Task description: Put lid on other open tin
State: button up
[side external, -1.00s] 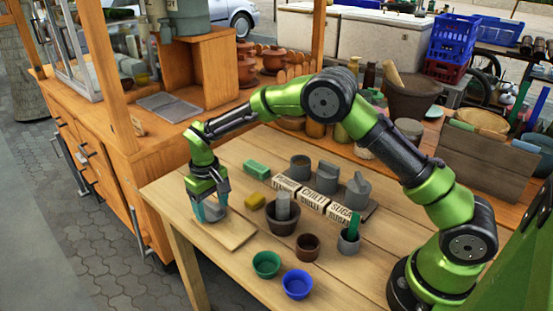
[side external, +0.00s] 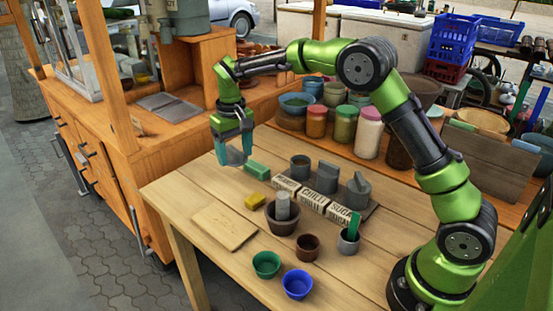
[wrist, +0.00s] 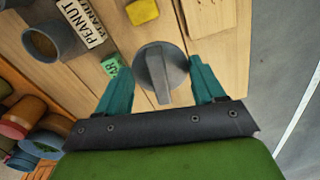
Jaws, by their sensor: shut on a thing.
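My gripper (side external: 234,155) is raised above the far left part of the wooden table, shut on a grey lid. The lid (wrist: 160,72) is round with a raised ridge handle and shows between the teal fingers in the wrist view. An open grey tin (side external: 300,167) stands behind the PEANUT label, to the right of my gripper; its dark mouth also shows in the wrist view (wrist: 50,42).
A green block (side external: 257,168) and a yellow sponge (side external: 257,200) lie near the tins. A bare wooden board (side external: 225,226) lies at the left. A mortar with pestle (side external: 282,217) and small bowls stand in front. Jars (side external: 343,125) line the back.

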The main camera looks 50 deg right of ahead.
jog(key=s+d+m, duration=0.2)
jog(key=s+d, duration=0.2)
jog(key=d, duration=0.5)
jog(key=s+d+m, duration=0.2)
jog(key=s+d, duration=0.2)
jog(key=d, duration=0.5)
jog(key=shift+w+d+f, duration=0.1)
jog(key=shift+w+f, duration=0.05)
jog(key=shift+f, duration=1.2)
jog(key=shift+w+f, duration=0.1)
jog(key=shift+f, duration=1.25)
jog(key=shift+f, duration=0.4)
jog(key=o, duration=1.1)
jog(key=shift+o, duration=0.2)
jog(key=shift+r, duration=0.1)
notch_tip(320, 180, up, 7)
